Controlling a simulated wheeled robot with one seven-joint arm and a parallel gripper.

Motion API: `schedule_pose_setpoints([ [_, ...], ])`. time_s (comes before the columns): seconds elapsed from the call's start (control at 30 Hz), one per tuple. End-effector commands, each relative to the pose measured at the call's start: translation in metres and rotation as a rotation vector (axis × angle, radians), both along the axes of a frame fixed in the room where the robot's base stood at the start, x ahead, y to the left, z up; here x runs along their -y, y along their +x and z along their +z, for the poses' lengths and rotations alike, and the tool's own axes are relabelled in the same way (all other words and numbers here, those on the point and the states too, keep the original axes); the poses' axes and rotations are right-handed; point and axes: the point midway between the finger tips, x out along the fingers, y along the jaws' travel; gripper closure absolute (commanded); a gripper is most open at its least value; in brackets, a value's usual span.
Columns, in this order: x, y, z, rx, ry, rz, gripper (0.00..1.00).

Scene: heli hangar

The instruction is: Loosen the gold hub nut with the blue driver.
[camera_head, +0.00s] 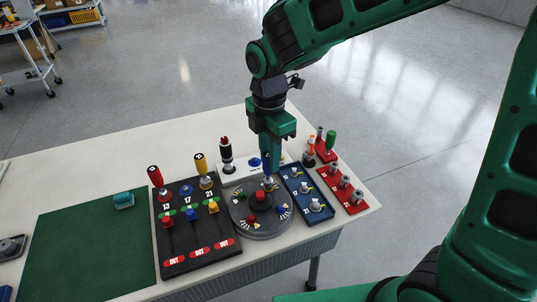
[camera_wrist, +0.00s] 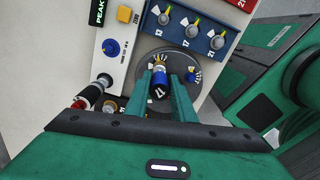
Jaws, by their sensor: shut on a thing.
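My gripper (camera_head: 268,165) points down over the far edge of the round grey hub disc (camera_head: 262,232). Its green fingers are shut on the blue driver (camera_wrist: 159,91), which is marked 17 and looks roughly upright. The driver also shows between the fingers in the head view (camera_head: 267,167). Its lower end is at a small fitting near the disc's far rim. I cannot tell whether it is seated. The gold nut is not clearly visible; the driver and fingers cover that spot.
A black board (camera_head: 200,240) left of the disc holds a red driver (camera_head: 155,176), a yellow driver (camera_head: 202,165) and coloured blocks. A blue tray (camera_head: 305,197) and red tray (camera_head: 356,207) stand at right.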

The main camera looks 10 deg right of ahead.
Motion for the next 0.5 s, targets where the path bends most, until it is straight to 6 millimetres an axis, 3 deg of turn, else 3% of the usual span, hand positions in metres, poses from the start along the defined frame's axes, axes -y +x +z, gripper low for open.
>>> schedule_pose_setpoints([
  [0.5, -0.0001, -0.0002, -0.0067, 0.0, 0.0, 0.0, 1.0],
])
